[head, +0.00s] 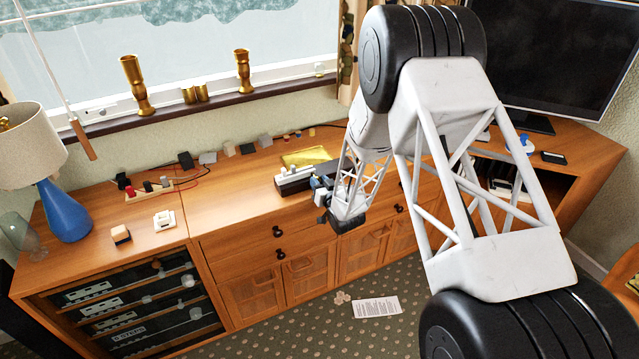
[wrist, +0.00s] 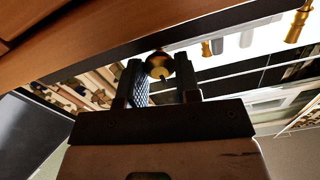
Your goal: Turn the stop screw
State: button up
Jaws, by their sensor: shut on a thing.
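In the wrist view, a round brass-coloured screw head (wrist: 159,64), which I take to be the stop screw, sits between the two dark textured fingers of my gripper (wrist: 159,78). The gripper is shut on it. In the head view, my gripper (head: 322,192) is at the right end of a small black-and-white device (head: 293,180) on the wooden cabinet top. The screw cannot be made out in the head view, where the gripper and arm cover that end of the device.
A yellow pad (head: 306,157) lies behind the device. Small blocks and wired parts line the wall side of the cabinet (head: 230,205). A blue lamp (head: 62,210) stands far left, a television (head: 560,60) at right. The cabinet's front edge is close to the gripper.

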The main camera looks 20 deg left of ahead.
jog(key=n, duration=1.6)
jog(key=shift+a, duration=0.1)
jog(key=n, duration=0.5)
dwell(0.5)
jog(key=o, duration=0.9)
jog(key=shift+f, duration=0.1)
jog(key=shift+o, duration=0.2)
jog(key=shift+s, duration=0.1)
